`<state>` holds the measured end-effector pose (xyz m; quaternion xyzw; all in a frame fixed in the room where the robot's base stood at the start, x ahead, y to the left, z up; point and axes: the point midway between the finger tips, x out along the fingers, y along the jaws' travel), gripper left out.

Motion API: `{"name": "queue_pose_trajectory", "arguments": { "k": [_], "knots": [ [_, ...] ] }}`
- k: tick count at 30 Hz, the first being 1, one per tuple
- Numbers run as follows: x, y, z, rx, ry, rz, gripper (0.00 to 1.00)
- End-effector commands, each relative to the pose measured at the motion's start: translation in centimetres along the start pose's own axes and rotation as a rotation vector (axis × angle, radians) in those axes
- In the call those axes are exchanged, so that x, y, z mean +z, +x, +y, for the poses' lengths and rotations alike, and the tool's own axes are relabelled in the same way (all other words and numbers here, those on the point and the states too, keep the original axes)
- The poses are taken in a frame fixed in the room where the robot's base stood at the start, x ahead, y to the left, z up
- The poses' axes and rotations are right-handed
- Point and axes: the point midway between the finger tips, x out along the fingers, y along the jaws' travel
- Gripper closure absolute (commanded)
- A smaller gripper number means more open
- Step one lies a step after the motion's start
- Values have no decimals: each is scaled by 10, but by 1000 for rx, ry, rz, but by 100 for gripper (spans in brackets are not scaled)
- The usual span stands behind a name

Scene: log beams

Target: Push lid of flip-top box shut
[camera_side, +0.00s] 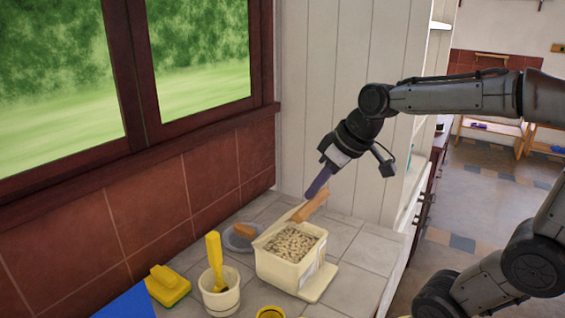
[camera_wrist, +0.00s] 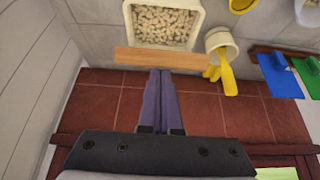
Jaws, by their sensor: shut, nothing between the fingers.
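The white box (camera_side: 278,268) stands on the tiled counter with its top open and pale pellets (camera_side: 292,243) inside. It also shows at the top of the wrist view (camera_wrist: 201,14). A wooden bar (camera_side: 311,205) rises at a slant by the box's back rim. It spans the box's near edge in the wrist view (camera_wrist: 172,59); I cannot tell whether it is part of the raised lid. My gripper (camera_side: 312,195) is shut and empty, pointing down at the bar. Its purple fingertips (camera_wrist: 160,72) appear at or very near the bar; contact is unclear.
A white cup (camera_side: 219,299) with a yellow tool stands left of the box. A grey dish (camera_side: 238,241) is behind it. A yellow brush (camera_side: 167,286) and a blue item (camera_side: 128,302) are farther left. A tiled wall and window stand behind. Counter to the right is clear.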

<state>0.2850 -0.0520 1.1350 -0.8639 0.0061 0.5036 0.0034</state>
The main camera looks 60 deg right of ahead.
Motion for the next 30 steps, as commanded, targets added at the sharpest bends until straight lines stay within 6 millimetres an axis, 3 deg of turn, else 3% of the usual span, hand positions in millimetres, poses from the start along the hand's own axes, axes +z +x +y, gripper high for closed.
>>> {"name": "queue_pose_trajectory", "arguments": {
  "k": [15, 21, 30],
  "knots": [
    [84, 32, 0, 0, 2, -7, 100],
    [104, 48, 0, 0, 2, -7, 100],
    [118, 62, 0, 0, 0, -6, 100]
  ]
}}
